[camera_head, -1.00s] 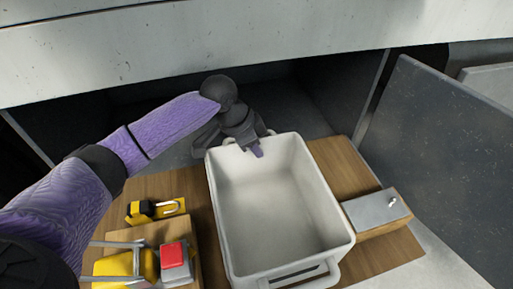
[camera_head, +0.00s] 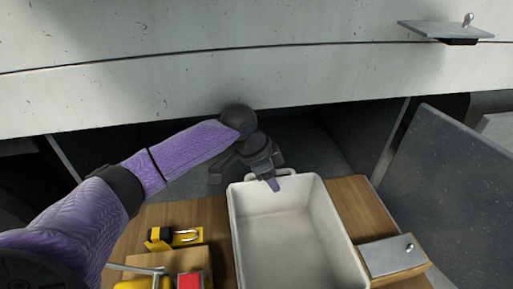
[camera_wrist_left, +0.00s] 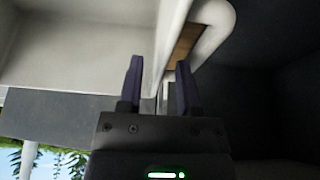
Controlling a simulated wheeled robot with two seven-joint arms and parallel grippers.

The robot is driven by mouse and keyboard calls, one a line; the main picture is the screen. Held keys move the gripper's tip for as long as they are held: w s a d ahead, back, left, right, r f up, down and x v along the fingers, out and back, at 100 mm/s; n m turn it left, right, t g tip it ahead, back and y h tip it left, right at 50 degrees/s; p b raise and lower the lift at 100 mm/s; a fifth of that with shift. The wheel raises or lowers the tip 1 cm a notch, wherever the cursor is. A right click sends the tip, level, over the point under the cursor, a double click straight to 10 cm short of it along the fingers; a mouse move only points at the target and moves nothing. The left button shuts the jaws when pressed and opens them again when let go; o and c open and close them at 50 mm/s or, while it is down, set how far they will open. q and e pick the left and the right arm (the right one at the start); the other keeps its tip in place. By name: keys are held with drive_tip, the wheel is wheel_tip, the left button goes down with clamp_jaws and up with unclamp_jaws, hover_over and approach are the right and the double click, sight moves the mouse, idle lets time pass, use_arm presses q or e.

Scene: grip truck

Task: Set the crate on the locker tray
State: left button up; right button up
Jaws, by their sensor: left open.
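The crate (camera_head: 285,240) is a white open bin, empty, standing on a wooden board (camera_head: 358,205). Its far short side has a loop handle, which also shows in the left wrist view (camera_wrist_left: 222,25). My left gripper (camera_head: 272,182) is open at this far side, with one finger visible inside the crate. In the left wrist view its two fingers (camera_wrist_left: 160,61) appear on either side of the crate's wall, beside the handle. A dark locker compartment (camera_head: 305,140) opens behind the crate; I cannot tell which surface is the locker tray. My right gripper is not in view.
A yellow padlock (camera_head: 174,238) and a red-topped block (camera_head: 190,281) lie left of the crate. A grey metal plate with a knob (camera_head: 392,256) is at its right. A dark door panel (camera_head: 450,185) stands open at right. A pale wall (camera_head: 200,85) overhangs the compartment.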

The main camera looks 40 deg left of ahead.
use_arm(q)
drive_tip(key=p+v, duration=0.4)
drive_tip(key=v, duration=0.4)
drive_tip(key=shift+r+p, duration=0.2)
drive_tip(key=shift+p, duration=0.2)
drive_tip(key=shift+s+a+r, duration=0.15)
drive_tip(key=shift+r, duration=0.15)
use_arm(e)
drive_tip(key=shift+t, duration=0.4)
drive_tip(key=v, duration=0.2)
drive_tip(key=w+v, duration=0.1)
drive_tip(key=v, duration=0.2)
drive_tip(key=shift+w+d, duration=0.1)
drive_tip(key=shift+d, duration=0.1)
use_arm(q)
drive_tip(key=shift+f, duration=0.15)
